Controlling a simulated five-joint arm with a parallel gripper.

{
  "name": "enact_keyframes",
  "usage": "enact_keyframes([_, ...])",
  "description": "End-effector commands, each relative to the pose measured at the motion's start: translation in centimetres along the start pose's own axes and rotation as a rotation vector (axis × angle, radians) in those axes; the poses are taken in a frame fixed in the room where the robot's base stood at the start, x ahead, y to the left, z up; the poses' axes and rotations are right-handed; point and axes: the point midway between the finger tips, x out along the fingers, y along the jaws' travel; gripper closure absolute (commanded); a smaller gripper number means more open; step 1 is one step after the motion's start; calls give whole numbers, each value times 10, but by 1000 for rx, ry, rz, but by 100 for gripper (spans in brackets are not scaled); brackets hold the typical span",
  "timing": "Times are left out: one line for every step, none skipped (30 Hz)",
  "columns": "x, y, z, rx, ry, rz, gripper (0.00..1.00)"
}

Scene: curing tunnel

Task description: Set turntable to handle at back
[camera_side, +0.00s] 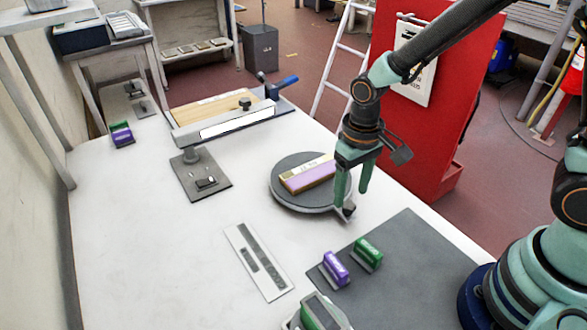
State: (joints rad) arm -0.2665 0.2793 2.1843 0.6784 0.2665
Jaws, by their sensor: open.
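The turntable (284,193) is a round dark grey disc on the white table. A small dark handle (345,212) sticks out at the turntable's front right edge. My gripper (353,188) points down at the right edge of the turntable, close to the handle. Its green fingers are apart with nothing seen between them. I cannot tell whether a finger touches the handle or the disc. Part of the turntable's right rim is hidden behind a finger.
A purple stamp (335,268) and a green stamp (367,253) stand on or beside the dark mat (415,265) in front. A grey plate with a post (200,180) lies left of the turntable. A long fixture (225,122) stands behind. A flat panel (257,262) lies front left.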

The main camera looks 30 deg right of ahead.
Motion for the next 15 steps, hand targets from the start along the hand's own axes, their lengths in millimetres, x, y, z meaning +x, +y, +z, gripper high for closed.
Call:
enact_keyframes([8, 0, 1, 0, -5, 1, 34])
enact_keyframes([12, 0, 1, 0, -5, 1, 34])
enact_keyframes([16, 0, 1, 0, -4, 1, 34])
enact_keyframes([19, 0, 1, 0, -3, 1, 34])
enact_keyframes([22, 0, 1, 0, -3, 1, 34])
enact_keyframes([24, 0, 1, 0, -3, 1, 34])
enact_keyframes([26, 0, 0, 0, -2, 0, 34])
enact_keyframes([28, 0, 0, 0, -1, 0, 34])
enact_keyframes([29, 0, 0, 0, -1, 0, 34])
enact_keyframes([30, 0, 0, 0, -1, 0, 34])
enact_keyframes([30, 0, 0, 0, -1, 0, 34])
enact_keyframes([31, 0, 0, 0, -1, 0, 34])
enact_keyframes([31, 0, 0, 0, 0, 0, 34])
enact_keyframes([31, 0, 0, 0, 0, 0, 34])
enact_keyframes([31, 0, 0, 0, 0, 0, 34])
